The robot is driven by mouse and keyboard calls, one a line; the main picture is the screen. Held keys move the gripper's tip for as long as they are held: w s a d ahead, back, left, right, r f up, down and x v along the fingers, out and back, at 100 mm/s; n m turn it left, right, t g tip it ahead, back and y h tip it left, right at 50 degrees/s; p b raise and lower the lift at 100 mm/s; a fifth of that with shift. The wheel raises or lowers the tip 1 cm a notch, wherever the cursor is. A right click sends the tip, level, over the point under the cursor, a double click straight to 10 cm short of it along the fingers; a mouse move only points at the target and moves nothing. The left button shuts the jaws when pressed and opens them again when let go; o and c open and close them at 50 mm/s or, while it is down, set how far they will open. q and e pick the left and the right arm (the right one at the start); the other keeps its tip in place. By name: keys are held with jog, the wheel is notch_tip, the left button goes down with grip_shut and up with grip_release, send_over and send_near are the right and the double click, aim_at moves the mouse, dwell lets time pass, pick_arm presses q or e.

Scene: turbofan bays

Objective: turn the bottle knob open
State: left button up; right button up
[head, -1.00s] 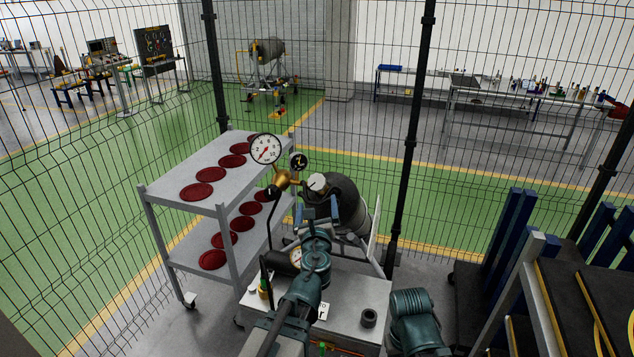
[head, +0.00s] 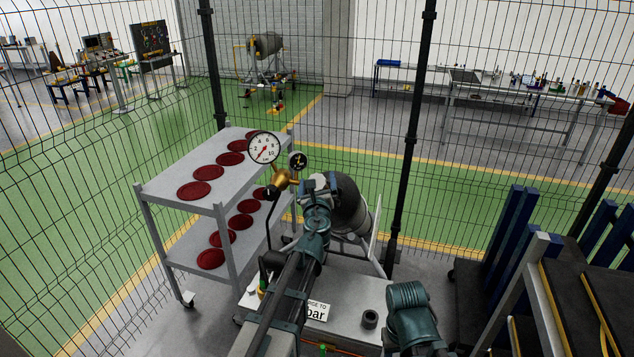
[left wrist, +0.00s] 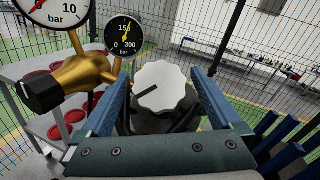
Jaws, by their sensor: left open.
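The white, scalloped bottle knob (left wrist: 162,88) with a black pointer line fills the middle of the left wrist view. It lies between the two blue fingers of my left gripper (left wrist: 161,80), which is open, with a visible gap on each side. A brass regulator (head: 279,183) with a large white gauge (head: 263,148) and a small black gauge (head: 298,160) sits just left of the gripper. My right gripper is out of view.
A grey cart (head: 160,188) with dark red discs stands left of the bottle. A white surface (head: 350,292) with a sign and a dark ring (head: 369,319) lies below. Wire fencing runs behind; a rack with blue posts (head: 507,232) is at right.

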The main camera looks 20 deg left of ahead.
pick_arm(q)
jog(key=c, duration=1.4)
jog(key=shift+o, duration=0.2)
jog(key=shift+d+n, duration=0.1)
jog(key=shift+n, duration=0.2)
jog(key=n+g+y+p, duration=0.2)
jog(key=n+y, duration=0.1)
jog(key=n, duration=0.1)
jog(key=shift+w+r, duration=0.1)
jog(key=shift+r, duration=0.05)
jog(key=n+g+y+p, duration=0.1)
jog(key=n+g+p, duration=0.1)
jog(key=n+g, duration=0.1)
jog(key=shift+n+y+p, duration=0.3)
jog(key=shift+n+y, duration=0.1)
jog(key=shift+n, duration=0.1)
jog(key=shift+n+g, duration=0.3)
jog(key=shift+n, duration=0.1)
jog(key=shift+a+f+p, duration=0.2)
jog(key=shift+p, duration=0.1)
jog(key=o, duration=1.4)
jog(key=shift+c, duration=0.2)
